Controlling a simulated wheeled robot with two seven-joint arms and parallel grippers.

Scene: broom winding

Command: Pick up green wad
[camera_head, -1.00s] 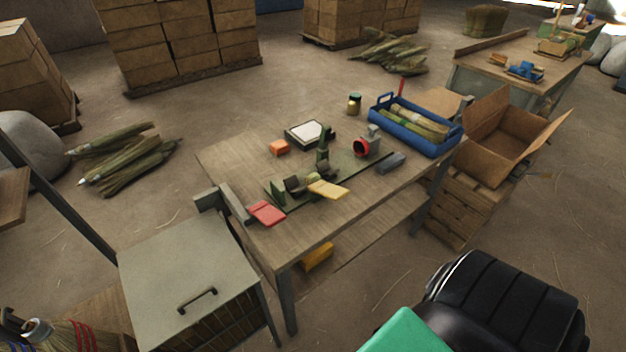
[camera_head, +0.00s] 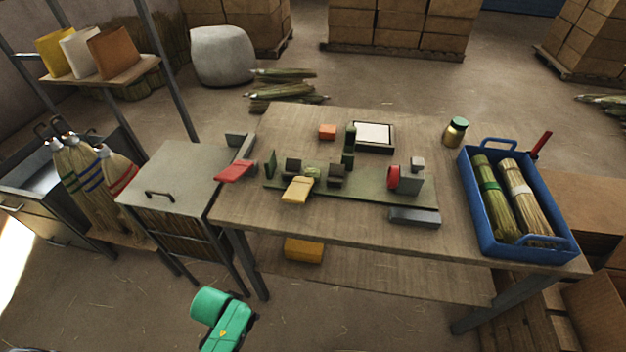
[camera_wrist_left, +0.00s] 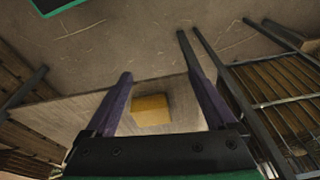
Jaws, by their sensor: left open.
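A small green lump (camera_head: 312,172), which looks like the green wad, sits between dark clamp blocks on the green fixture plate (camera_head: 380,192) on the workbench. It is small and partly hidden by the parts around it. My left gripper (camera_wrist_left: 159,74) shows in the left wrist view, open and empty, with its two purple fingers apart. A yellow block (camera_wrist_left: 151,110) shows beyond and between the fingers, not gripped. In the head view only a green part of my arm shows at the bottom, low in front of the bench. My right gripper is not in view.
A red pad (camera_head: 236,171) and a yellow pad (camera_head: 297,189) stick out near the wad. A blue tray (camera_head: 574,240) with straw bundles stands at the right. A metal cabinet (camera_head: 185,165) adjoins the bench's left side. The yellow block (camera_head: 304,250) lies on the lower shelf.

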